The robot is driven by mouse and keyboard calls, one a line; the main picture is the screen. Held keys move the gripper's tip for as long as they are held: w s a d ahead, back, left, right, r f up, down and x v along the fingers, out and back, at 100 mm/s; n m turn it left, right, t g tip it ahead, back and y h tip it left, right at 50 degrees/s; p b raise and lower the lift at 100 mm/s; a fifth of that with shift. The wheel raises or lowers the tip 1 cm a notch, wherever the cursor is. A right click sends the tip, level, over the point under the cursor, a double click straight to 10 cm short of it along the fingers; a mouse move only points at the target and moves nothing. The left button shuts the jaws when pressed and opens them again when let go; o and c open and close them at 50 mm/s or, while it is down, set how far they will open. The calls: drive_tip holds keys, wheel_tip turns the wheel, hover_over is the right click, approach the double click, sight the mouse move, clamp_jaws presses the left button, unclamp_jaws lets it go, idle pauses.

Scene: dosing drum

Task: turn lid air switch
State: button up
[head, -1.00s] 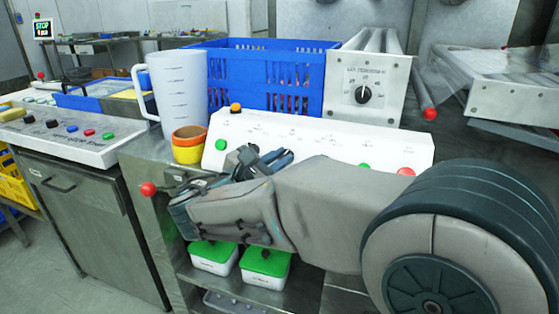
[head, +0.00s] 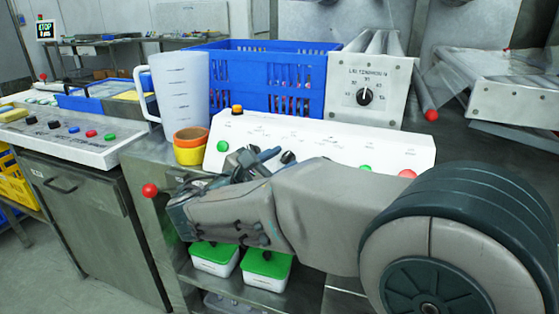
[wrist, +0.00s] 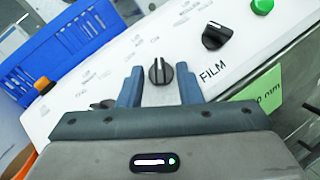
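A white control panel (head: 330,140) carries several small dark rotary switches. In the wrist view one black switch (wrist: 160,72) lies between the two blue fingertips of my gripper (wrist: 159,84). The fingers are open, with a gap visible on each side of the switch. A second black switch (wrist: 217,34) sits to the right, beyond the fingers. The word FILM is readable between them; other labels are too small to read, so I cannot tell which is the lid air switch. In the head view my gripper (head: 258,160) is over the panel's front, and my arm hides part of it.
The panel also has a green button (head: 222,146), an orange button (head: 237,109) and a red button (head: 407,174). Stacked cups (head: 190,147), a measuring jug (head: 182,90), a blue crate (head: 225,75) and a dial box (head: 390,80) stand behind or beside it.

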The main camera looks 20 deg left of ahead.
drive_tip(key=p+v, duration=0.2)
drive_tip(key=v, duration=1.1)
drive_tip(key=shift+s+a, duration=0.15)
drive_tip(key=shift+s, duration=0.1)
drive_tip(key=shift+w, duration=0.1)
drive_tip(key=w+d+r+m+g+h+p, duration=0.15)
drive_tip(key=d+m+g+p, duration=0.4)
drive_tip(key=d, duration=0.65)
drive_tip(key=w+d+r+m+g+h+p, duration=0.15)
drive_tip(key=d+r+m+g+p, duration=0.3)
drive_tip(key=d, duration=0.85)
drive_tip(key=s+d+r+m+g+y+p, duration=0.3)
drive_tip(key=s+d+m+y+p, duration=0.5)
drive_tip(key=m+p, duration=0.6)
drive_tip(key=d+m+y, duration=0.2)
drive_tip(key=shift+s+d+r+m+g+p, duration=0.3)
drive_tip(key=shift+d+r+g+p, duration=0.05)
drive_tip(key=shift+r+g, duration=0.05)
